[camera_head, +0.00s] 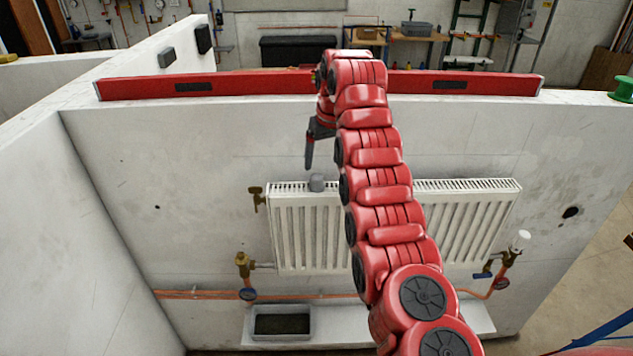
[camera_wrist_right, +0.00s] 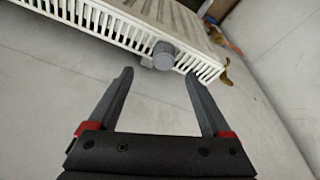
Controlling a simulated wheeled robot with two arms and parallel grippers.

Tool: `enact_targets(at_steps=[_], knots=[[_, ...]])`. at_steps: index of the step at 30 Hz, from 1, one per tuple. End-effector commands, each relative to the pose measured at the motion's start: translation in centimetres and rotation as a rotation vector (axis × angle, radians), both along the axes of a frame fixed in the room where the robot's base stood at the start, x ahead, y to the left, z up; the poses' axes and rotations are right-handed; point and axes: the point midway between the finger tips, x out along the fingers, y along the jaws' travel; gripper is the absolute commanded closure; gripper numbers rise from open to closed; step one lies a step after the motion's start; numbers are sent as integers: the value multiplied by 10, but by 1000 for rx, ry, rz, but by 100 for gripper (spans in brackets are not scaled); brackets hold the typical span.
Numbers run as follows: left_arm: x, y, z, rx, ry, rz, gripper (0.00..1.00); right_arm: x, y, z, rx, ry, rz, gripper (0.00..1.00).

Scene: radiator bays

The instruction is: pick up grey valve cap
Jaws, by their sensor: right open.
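The grey valve cap (camera_head: 317,183) sits on the top grille of the white radiator (camera_head: 300,230), near its left end. In the right wrist view the cap (camera_wrist_right: 164,55) stands at the radiator's (camera_wrist_right: 110,30) edge, beyond and between my fingertips. My right gripper (camera_head: 309,152) is above the cap in the head view, with one dark finger hanging down clearly. In the wrist view the right gripper (camera_wrist_right: 159,75) is open and empty, its two fingers wide apart and clear of the cap. My left gripper is not in view.
A long red spirit level (camera_head: 210,84) lies along the wall top behind my right arm. Brass valves (camera_head: 243,264) and copper pipe flank the radiator. A grey tray (camera_head: 281,323) sits below. A white cap (camera_head: 521,240) tops the right valve.

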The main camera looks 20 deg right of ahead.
Motion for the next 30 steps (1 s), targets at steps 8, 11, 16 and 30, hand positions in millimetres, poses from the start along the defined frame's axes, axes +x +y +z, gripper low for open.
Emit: enact_targets(at_steps=[8, 11, 16, 30], knots=[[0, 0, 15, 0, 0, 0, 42, 7, 1, -24, 0, 1, 0, 17], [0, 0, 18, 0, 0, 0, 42, 8, 2, -27, 0, 1, 0, 17], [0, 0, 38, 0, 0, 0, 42, 13, 7, -38, 0, 2, 1, 17], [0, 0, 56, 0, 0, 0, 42, 24, 10, -75, 0, 0, 0, 22]])
